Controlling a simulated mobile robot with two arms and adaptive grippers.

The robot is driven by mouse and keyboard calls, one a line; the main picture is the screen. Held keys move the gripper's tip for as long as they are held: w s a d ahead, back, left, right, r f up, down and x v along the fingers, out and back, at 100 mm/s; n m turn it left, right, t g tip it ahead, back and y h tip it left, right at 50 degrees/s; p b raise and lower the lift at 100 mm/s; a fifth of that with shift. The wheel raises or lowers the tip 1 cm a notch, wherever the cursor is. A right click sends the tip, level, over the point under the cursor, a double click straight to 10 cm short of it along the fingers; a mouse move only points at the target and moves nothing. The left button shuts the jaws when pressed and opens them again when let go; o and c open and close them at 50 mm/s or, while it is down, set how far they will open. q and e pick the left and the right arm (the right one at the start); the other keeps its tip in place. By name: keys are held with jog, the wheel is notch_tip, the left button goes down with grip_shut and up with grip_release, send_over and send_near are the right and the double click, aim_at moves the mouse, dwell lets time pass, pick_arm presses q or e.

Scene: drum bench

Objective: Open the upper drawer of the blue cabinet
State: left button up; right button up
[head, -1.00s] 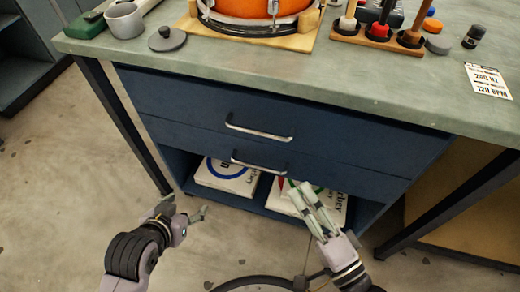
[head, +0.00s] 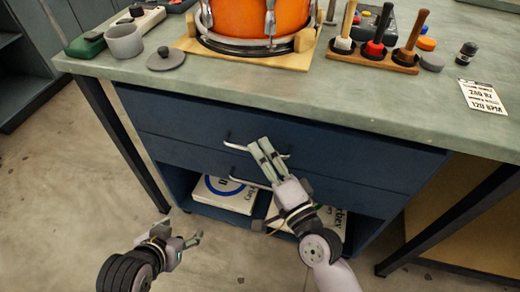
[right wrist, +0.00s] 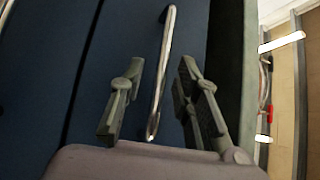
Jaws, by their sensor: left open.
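The blue cabinet (head: 385,172) stands under the bench top. Its upper drawer (head: 180,113) looks shut, with a metal bar handle (head: 232,146) partly hidden by my right gripper. My right gripper (head: 260,147) is raised at the upper drawer's front, over the handle. In the right wrist view its fingers (right wrist: 161,75) are apart, with the handle (right wrist: 168,45) showing between them; contact is not visible. The lower drawer also looks shut, with its own handle (head: 247,181). My left gripper (head: 192,241) is open and empty, low over the floor at the left.
The bench top (head: 290,92) overhangs the drawers and holds an orange drum (head: 255,17), a mallet rack (head: 372,55), a grey cup (head: 124,41) and a tempo card (head: 482,96). White boxes (head: 225,195) lie on the open shelf below. Bench legs flank the cabinet.

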jog(key=shift+x, duration=0.8)
jog(key=shift+c, duration=0.4)
grip_shut()
jog(key=shift+f, duration=0.1)
